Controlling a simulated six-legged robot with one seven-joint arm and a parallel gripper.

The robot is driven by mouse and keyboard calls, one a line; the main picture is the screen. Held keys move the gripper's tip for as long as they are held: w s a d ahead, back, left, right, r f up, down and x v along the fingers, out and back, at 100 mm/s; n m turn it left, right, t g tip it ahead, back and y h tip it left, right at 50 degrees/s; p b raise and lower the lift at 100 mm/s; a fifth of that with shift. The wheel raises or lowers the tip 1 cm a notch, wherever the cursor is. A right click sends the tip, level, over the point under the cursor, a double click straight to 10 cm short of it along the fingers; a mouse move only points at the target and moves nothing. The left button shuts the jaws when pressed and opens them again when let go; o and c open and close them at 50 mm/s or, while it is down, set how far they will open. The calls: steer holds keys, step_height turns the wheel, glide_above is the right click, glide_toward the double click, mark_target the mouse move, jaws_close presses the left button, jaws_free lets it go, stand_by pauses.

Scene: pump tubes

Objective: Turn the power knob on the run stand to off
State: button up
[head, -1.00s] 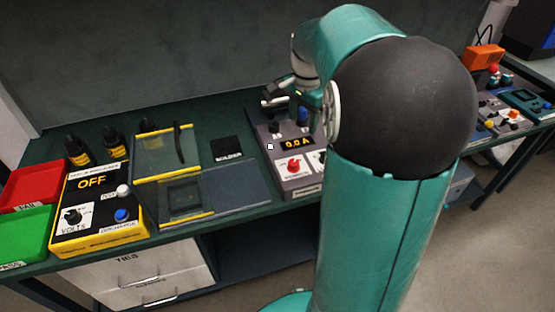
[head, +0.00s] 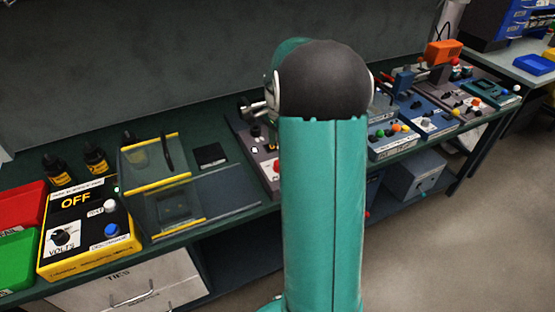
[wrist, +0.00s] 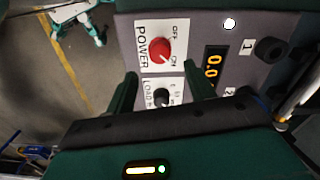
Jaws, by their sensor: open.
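The red power knob (wrist: 161,49) sits on a white POWER label of the grey run stand (wrist: 205,25) in the wrist view. Its pale mark points towards ON. My gripper (wrist: 160,72) is open, with its two dark green fingers apart and nothing between them touching. The knob lies just beyond the fingertips, roughly centred between them. In the head view the run stand (head: 239,123) is mostly hidden behind my arm, and my gripper's fingers cannot be made out clearly.
A black LOAD knob (wrist: 162,97) is beside the power knob, between the fingers. A 0.0 display (wrist: 212,66) and a black socket (wrist: 270,50) are to the right. In the head view a clear-lidded box (head: 158,170) and yellow OFF unit (head: 88,257) stand left.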

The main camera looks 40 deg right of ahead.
step_height(320, 180, down, 7)
steer(key=shift+r, duration=0.2)
steer(key=c, duration=1)
steer(key=shift+n, duration=0.5)
steer(key=n, duration=0.3)
steer(key=shift+n, duration=0.3)
steer(key=n, duration=0.4)
steer(key=shift+n, duration=0.3)
steer(key=n, duration=0.4)
steer(key=shift+n, duration=0.3)
steer(key=n, duration=0.4)
steer(key=shift+r, duration=0.1)
